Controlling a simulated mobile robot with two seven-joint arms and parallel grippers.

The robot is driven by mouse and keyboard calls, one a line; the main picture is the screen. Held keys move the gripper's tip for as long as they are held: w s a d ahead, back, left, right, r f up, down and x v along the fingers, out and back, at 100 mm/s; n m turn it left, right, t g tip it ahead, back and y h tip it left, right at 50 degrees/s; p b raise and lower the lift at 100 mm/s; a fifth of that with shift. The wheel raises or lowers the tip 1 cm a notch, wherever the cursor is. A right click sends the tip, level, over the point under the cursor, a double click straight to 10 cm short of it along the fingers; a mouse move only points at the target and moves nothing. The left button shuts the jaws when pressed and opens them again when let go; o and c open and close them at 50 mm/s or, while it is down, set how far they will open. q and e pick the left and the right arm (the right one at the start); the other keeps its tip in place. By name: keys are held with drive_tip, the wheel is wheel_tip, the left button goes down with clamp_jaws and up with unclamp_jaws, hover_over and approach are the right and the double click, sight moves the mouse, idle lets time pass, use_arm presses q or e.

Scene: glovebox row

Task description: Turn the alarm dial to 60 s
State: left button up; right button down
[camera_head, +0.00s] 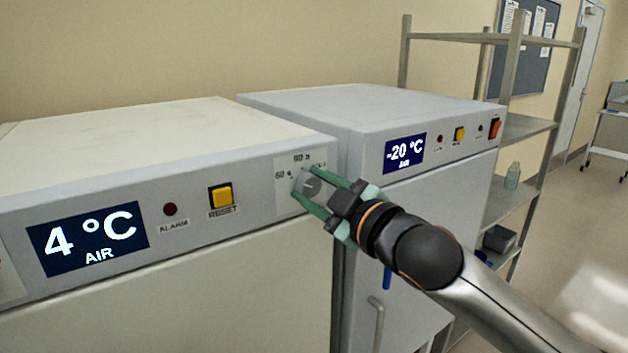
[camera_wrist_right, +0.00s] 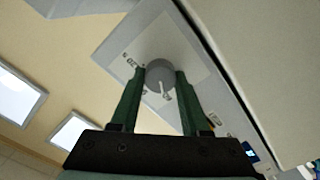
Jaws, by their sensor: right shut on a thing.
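The alarm dial (camera_head: 307,183) is a round grey knob on a pale plate (camera_head: 286,201) at the right end of the 4 °C unit's front panel. Small printed labels sit around it; one at its left appears to read 60 s. My right gripper (camera_head: 312,187) is shut on the dial, a green finger on either side. In the right wrist view the dial (camera_wrist_right: 160,75) sits between the fingertips (camera_wrist_right: 160,76), with a white pointer line on its face towards the gripper's palm. I cannot tell which label the pointer meets. My left gripper is not in view.
A yellow reset button (camera_head: 221,196), a dark alarm lamp (camera_head: 170,209) and a 4 °C display (camera_head: 88,238) lie left of the dial. A second unit (camera_head: 405,104) showing -20 °C stands to the right, close beside. A metal shelf rack (camera_head: 514,130) stands beyond it.

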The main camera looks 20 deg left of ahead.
idle(0.4)
drive_tip(key=shift+c, duration=1.9)
unclamp_jaws()
drive_tip(key=shift+s, duration=0.1)
drive_tip(key=b+v, duration=0.2)
drive_tip(key=v, duration=1)
drive_tip(key=shift+d, duration=0.15)
drive_tip(key=shift+s, duration=0.15)
